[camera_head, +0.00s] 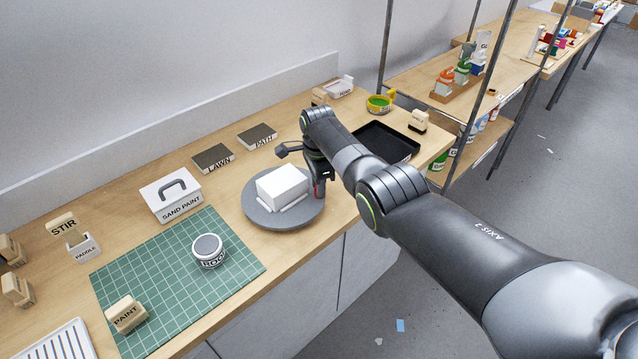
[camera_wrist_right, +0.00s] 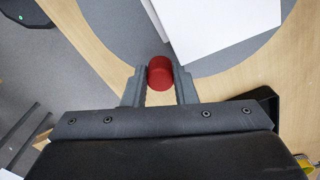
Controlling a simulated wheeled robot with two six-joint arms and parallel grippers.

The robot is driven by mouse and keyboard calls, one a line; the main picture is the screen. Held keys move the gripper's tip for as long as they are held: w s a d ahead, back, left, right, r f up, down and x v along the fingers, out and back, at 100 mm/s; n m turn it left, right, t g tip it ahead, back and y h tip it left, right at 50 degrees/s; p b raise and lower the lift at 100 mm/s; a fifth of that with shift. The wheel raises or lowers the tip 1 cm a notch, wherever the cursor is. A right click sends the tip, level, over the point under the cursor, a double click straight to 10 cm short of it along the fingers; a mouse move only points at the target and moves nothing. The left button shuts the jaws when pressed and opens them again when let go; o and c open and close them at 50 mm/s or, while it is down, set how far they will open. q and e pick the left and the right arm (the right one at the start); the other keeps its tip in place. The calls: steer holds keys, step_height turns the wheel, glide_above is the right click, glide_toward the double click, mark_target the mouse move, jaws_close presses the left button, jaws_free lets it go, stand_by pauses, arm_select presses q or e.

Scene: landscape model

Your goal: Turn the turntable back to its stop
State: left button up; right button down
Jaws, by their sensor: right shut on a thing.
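The turntable (camera_head: 257,214) is a round grey disc on the wooden bench, with a white block (camera_head: 282,186) on top. It also shows in the right wrist view (camera_wrist_right: 118,28), with the white block (camera_wrist_right: 215,25) on it. My right gripper (camera_wrist_right: 160,78) is shut on a red knob (camera_wrist_right: 160,72) at the turntable's edge. In the head view the red knob (camera_head: 319,189) shows at the disc's right side, below my right wrist. The stop cannot be made out for certain. My left gripper is not in view.
A green cutting mat (camera_head: 165,285) with a round tin (camera_head: 208,250) lies left of the turntable. A SAND PAINT box (camera_head: 170,196) and LAWN (camera_head: 213,158) and PATH (camera_head: 257,136) blocks stand behind. A black tray (camera_head: 388,143) lies right, partly behind my arm.

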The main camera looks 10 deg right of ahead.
steer(key=c, duration=1.2)
jaws_free()
steer(key=shift+o, duration=0.2)
steer(key=shift+r, duration=0.15)
steer(key=shift+r, duration=0.25)
step_height(320, 180, up, 6)
steer(key=shift+f+p, duration=0.25)
steer(key=shift+p, duration=0.3)
step_height(320, 180, up, 11)
steer(key=b, duration=0.2)
